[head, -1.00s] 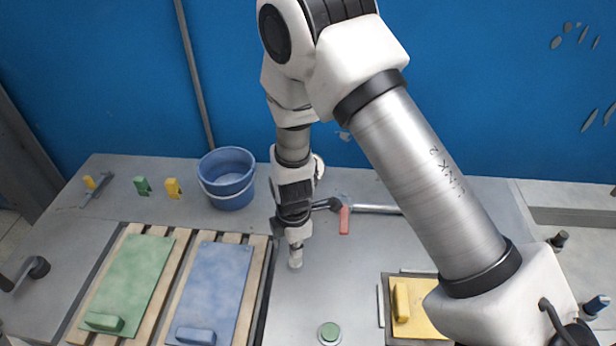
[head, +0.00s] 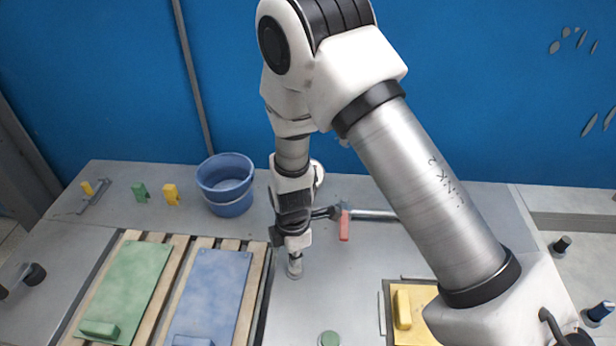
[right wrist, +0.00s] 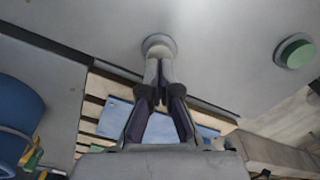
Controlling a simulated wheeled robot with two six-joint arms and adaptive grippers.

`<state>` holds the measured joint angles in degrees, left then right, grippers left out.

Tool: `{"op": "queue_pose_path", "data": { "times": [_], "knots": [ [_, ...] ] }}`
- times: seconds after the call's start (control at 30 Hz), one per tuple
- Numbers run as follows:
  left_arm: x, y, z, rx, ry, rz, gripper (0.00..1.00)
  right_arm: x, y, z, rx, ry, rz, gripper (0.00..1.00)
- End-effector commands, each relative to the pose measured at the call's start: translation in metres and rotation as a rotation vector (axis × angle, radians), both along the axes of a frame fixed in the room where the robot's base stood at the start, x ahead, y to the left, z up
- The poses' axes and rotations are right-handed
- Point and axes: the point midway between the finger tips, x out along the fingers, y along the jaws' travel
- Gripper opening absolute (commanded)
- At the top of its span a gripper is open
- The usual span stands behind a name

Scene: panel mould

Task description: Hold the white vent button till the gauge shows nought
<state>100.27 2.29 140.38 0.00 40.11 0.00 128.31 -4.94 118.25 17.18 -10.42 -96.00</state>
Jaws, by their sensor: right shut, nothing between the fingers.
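The white vent button (right wrist: 158,42) is a small pale round knob on the grey table top, beyond my fingertips in the right wrist view. My right gripper (right wrist: 157,66) is shut and empty, its tips together at the button. They look to be touching it, but how far it is pressed cannot be told. In the head view the right gripper (head: 295,258) points down at the same spot. A round white disc, likely the gauge (head: 319,173), is mostly hidden behind my right arm, and its reading cannot be seen. My left gripper is not in view.
A green button (head: 330,339) stands nearer on the table. A red-handled lever on a pipe (head: 344,226) is right of the gripper. A blue bucket (head: 226,172) is behind left. Green (head: 135,275) and blue (head: 215,285) panels lie on slats; a yellow panel (head: 420,315) is right.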

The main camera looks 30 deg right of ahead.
Motion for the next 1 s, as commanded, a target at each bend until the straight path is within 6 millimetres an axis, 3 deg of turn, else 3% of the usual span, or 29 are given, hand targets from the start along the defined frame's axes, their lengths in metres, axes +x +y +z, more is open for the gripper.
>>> {"op": "queue_pose_path", "data": {
  "times": [0.47,1.0],
  "knots": [
    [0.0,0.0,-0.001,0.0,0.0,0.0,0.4,0.0,0.0,-0.001,0.0,0.0,0.0,0.0],
    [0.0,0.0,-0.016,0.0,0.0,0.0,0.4,0.0,0.0,-0.017,0.0,0.0,0.0,0.0]
  ]
}}
